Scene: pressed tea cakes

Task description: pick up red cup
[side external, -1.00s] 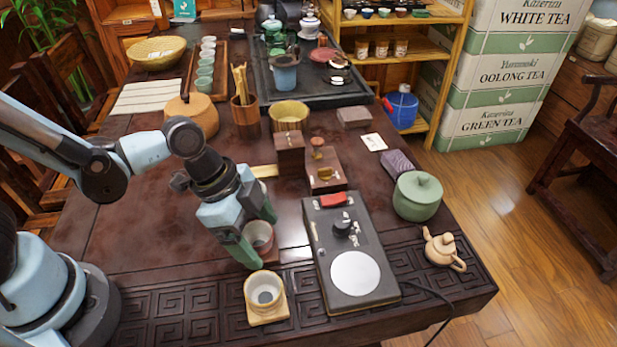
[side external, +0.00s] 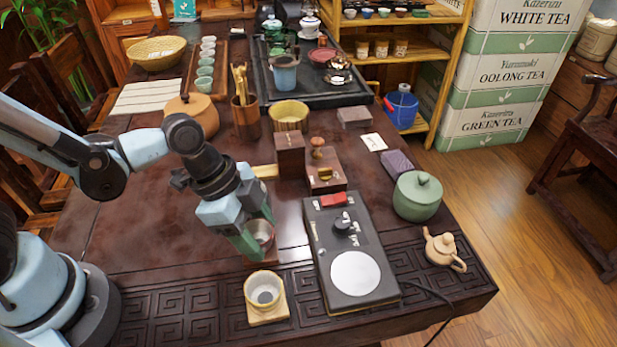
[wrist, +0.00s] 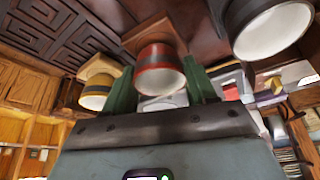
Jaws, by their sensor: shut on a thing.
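The red cup (side external: 263,231) is between the green fingers of my gripper (side external: 256,236) near the front of the table. My gripper is shut on it, with one finger on each side. In the wrist view the red cup (wrist: 159,78) shows its red side and pale inside between the two fingers (wrist: 161,92). A brown square coaster (wrist: 153,32) shows behind the cup's base there. I cannot tell whether the cup touches it. The fingers hide part of the cup in the side view.
A yellow-rimmed cup (side external: 263,289) stands on a wooden coaster (side external: 268,316) in front of my gripper. A black scale-like device (side external: 335,230) is close on the right, with a green lidded jar (side external: 417,196) and a small clay teapot (side external: 443,249) beyond. The table left of my gripper is clear.

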